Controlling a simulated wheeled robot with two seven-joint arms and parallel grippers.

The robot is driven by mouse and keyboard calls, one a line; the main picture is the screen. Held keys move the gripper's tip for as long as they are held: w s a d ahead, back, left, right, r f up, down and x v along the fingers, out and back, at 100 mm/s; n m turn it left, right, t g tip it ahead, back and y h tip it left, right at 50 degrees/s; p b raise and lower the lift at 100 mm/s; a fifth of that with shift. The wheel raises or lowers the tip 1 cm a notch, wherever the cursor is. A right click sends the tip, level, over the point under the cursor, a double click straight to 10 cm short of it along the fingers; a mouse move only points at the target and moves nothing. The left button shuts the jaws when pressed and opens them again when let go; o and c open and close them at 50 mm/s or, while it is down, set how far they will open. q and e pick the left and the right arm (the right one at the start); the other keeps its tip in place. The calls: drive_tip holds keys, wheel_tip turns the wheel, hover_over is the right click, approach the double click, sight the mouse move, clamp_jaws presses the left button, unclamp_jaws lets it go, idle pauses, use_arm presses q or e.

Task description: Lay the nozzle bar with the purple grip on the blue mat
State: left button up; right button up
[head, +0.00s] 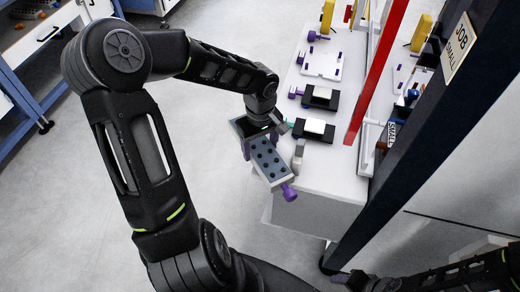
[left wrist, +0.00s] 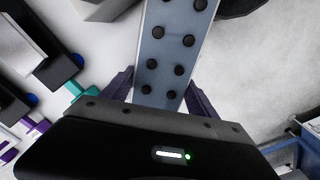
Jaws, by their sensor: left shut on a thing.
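My left gripper (head: 262,150) is shut on a grey-blue nozzle bar (head: 270,163) with rows of black nozzles and a purple grip (head: 289,192) at its near end. The bar is held in the air by the left edge of the white table (head: 312,186), tilted in the head view. In the left wrist view the bar (left wrist: 170,62) runs up from between the two dark fingers (left wrist: 160,92); its purple grip is out of that picture. I cannot make out a blue mat in either view.
On the table stand a black block with a purple knob (head: 321,97), another black block (head: 313,130) with a teal knob, and a white plate (head: 322,65). A red upright (head: 375,72) and a dark post (head: 430,140) stand at the right. Open floor (head: 215,200) lies left.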

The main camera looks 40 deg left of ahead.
sight(260, 147)
use_arm(q)
clamp_jaws()
drive_tip(key=shift+r, duration=0.1)
wheel_tip(260, 147, up, 18)
idle(0.7)
idle(0.5)
